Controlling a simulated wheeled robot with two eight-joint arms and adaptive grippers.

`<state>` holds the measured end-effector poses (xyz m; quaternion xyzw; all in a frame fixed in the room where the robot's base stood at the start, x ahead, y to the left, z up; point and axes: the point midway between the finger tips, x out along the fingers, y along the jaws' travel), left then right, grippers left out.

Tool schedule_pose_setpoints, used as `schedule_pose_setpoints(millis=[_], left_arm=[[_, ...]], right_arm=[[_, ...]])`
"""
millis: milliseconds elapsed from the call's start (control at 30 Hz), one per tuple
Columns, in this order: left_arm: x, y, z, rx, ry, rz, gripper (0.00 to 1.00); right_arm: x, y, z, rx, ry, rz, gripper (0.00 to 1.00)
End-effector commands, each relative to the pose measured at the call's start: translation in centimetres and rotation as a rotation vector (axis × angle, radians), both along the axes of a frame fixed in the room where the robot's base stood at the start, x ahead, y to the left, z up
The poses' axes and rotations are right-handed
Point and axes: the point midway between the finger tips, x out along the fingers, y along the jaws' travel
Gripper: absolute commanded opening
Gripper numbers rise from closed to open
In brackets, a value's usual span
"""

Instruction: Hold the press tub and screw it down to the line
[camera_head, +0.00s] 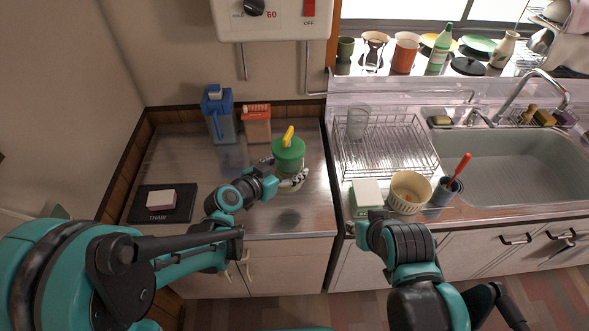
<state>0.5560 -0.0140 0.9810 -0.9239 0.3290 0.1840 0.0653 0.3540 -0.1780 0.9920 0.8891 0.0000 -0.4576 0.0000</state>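The press tub (288,160) stands upright on the steel counter. It has a green lid with a yellow handle (288,136) on top and a pale body mostly hidden below the lid. My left gripper (281,171) is low at the tub, with one finger at its left side and the other across its front. Whether the fingers press on the tub cannot be seen. The line on the tub cannot be made out. My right arm ends near the front edge of the counter, below a pale green box; its fingers cannot be made out.
A black THAW board (161,204) lies left.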

Motion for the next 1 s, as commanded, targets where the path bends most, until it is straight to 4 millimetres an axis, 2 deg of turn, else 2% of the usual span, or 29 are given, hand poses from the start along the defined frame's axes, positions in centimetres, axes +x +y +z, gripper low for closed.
schedule_pose_setpoints(millis=[400,1000], left_arm=[[0.1,0.2,-0.1,-0.001,-0.001,-0.001,0.12],[0.1,0.2,-3.7,-0.001,-0.001,0.000,0.12]], right_arm=[[0.0,0.0,-0.2,0.000,0.000,0.000,0.30],[0.0,0.0,-3.5,0.000,0.000,0.000,0.30]])
